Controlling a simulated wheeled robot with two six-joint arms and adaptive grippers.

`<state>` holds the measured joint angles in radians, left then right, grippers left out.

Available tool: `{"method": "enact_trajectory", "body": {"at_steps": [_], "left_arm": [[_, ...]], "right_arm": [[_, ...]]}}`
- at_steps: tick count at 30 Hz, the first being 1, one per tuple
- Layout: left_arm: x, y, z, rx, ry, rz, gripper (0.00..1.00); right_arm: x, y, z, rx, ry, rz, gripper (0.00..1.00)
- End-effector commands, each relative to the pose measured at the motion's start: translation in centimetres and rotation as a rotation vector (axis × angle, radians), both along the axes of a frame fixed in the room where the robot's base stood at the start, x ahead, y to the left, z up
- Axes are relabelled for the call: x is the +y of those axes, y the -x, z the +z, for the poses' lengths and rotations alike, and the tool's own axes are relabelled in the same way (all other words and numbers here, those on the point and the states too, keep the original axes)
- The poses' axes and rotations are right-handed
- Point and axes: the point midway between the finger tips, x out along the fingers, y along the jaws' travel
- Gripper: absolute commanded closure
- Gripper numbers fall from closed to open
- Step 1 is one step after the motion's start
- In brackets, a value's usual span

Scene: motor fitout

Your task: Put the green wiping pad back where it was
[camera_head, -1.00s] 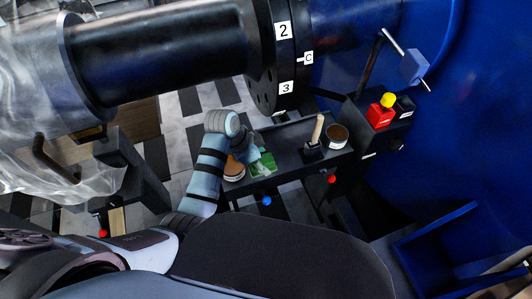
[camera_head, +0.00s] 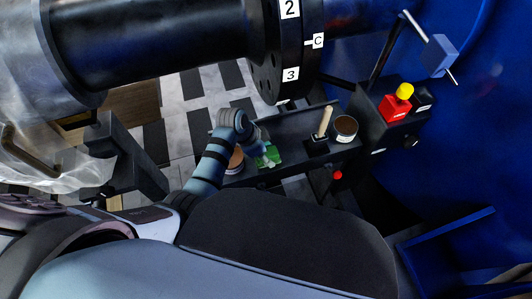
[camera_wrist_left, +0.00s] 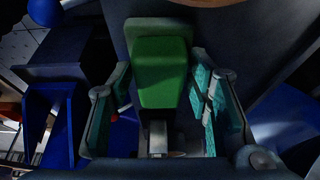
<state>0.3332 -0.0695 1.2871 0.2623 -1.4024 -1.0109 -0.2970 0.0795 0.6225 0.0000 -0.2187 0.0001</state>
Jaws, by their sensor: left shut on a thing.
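The green wiping pad (camera_head: 269,156) is at the left part of the dark shelf tray (camera_head: 290,133) in the head view. My left gripper (camera_head: 262,149) reaches in from the left and is shut on the pad. In the left wrist view the green pad (camera_wrist_left: 161,72) lies ahead, between the teal-lined fingers of my left gripper (camera_wrist_left: 158,125), with a grey piece below it. I cannot tell whether the pad touches the tray. My right gripper is not in view.
A round tin (camera_head: 236,160) stands left of the pad, partly behind my arm. A wooden-handled brush (camera_head: 325,122) and a brown-topped tin (camera_head: 345,128) stand to the right. A red-and-yellow switch box (camera_head: 397,104) is beyond them. A large black shaft (camera_head: 150,40) hangs above.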

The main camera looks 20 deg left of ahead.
Motion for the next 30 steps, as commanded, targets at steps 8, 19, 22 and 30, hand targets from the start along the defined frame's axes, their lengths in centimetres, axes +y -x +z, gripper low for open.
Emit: {"method": "enact_trajectory", "body": {"at_steps": [8, 19, 22, 30], "left_arm": [[-0.1, 0.0, -0.2, 0.0, 0.0, -0.001, 0.35], [0.0, 0.0, 0.4, 0.0, 0.0, -0.001, 0.35], [0.5, 0.3, 2.1, -0.002, 0.0, -0.001, 0.35], [2.9, 1.8, 9.1, -0.002, -0.001, -0.001, 0.35]], "right_arm": [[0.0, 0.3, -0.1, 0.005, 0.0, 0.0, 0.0], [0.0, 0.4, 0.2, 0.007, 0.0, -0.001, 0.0], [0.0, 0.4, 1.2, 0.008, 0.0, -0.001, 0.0], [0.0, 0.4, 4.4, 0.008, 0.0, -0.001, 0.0]]}}
